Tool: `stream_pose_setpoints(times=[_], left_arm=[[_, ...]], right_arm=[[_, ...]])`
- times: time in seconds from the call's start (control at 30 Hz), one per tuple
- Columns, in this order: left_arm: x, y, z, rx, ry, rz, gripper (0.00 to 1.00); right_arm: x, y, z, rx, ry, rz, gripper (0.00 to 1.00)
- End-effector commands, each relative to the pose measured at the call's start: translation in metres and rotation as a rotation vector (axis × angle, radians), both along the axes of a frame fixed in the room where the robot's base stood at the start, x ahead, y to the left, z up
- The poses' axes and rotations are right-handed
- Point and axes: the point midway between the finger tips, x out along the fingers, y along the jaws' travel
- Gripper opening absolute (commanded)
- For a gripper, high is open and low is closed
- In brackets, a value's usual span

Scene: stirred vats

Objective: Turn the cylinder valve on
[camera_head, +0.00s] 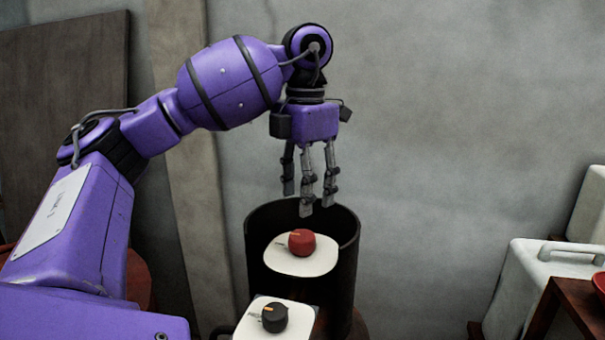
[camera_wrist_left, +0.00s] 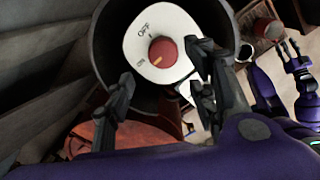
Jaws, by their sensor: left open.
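A round red knob (camera_head: 302,242) with an orange mark sits on a white plate (camera_head: 305,266) inside a dark open cylinder (camera_head: 341,300). In the left wrist view the red knob (camera_wrist_left: 163,52) shows from above, with OFF and ON lettered on the white plate (camera_wrist_left: 178,22). The orange mark is on the knob's lower-left side in that view. My left gripper (camera_head: 307,200) is open and empty, fingers pointing down above the cylinder's rim, apart from the knob. In the left wrist view my right gripper (camera_wrist_left: 291,50) appears small at the right; its opening is unclear.
A black knob (camera_head: 274,317) with an orange mark sits on a second white plate (camera_head: 252,329) in front of the cylinder. White jugs (camera_head: 530,275) and a reddish-brown stand (camera_head: 572,308) are at the right. A grey wall (camera_head: 450,130) is behind. The space right of the gripper is clear.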

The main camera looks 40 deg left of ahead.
Motion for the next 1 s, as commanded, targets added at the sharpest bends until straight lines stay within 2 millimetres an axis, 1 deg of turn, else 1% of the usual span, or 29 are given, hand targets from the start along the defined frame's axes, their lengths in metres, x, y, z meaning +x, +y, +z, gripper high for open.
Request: stream_pose_setpoints(times=[0.03,0.1,0.4,1.0], left_arm=[[0.000,0.000,0.008,0.001,-0.006,0.002,0.51],[0.000,0.000,0.014,0.000,-0.006,0.002,0.51],[0.000,-0.001,0.030,0.000,-0.003,0.001,0.51],[0.000,0.000,0.033,-0.001,-0.002,0.002,0.51]], right_arm=[[0.000,0.000,0.000,0.000,0.000,0.000,0.40],[0.000,0.000,0.000,0.000,0.000,0.000,0.40],[0.000,0.000,0.000,0.001,0.001,-0.001,0.40],[0.000,0.000,0.000,0.000,0.001,-0.001,0.40]])
